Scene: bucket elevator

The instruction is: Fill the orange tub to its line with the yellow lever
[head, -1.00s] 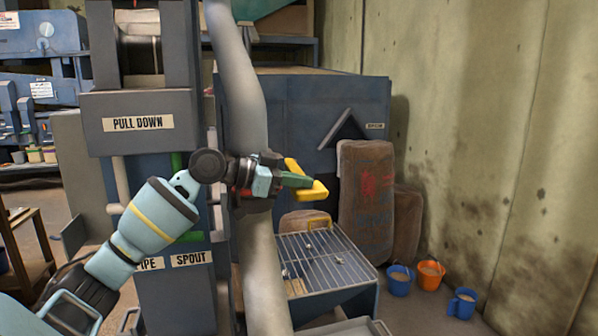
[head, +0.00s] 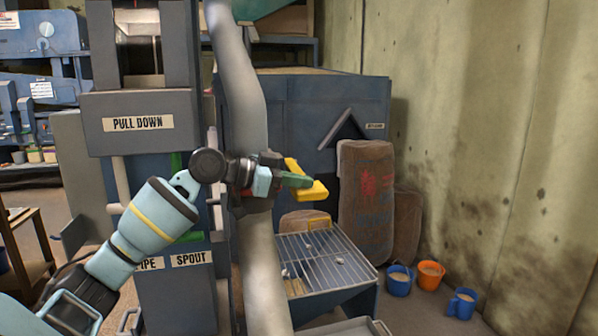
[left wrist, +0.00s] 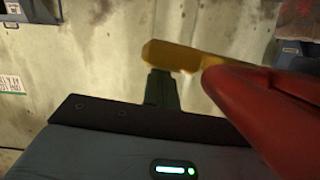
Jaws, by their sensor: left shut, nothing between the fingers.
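The orange tub (head: 430,275) stands upright on the floor at the lower right. Tan material shows inside it, but its line is too small to make out. The yellow lever (head: 313,191) sticks out beside the big grey pipe. My left gripper (head: 297,180) is shut, its green fingertips right by the lever and overlapping part of it. The left wrist view shows the yellow lever (left wrist: 172,54) just beyond the shut green fingertips (left wrist: 160,80); whether they touch cannot be told. A large red part (left wrist: 265,100) covers the right there. My right gripper is not in view.
The grey pipe (head: 258,250) runs down beside my gripper. A wall closes the right side.

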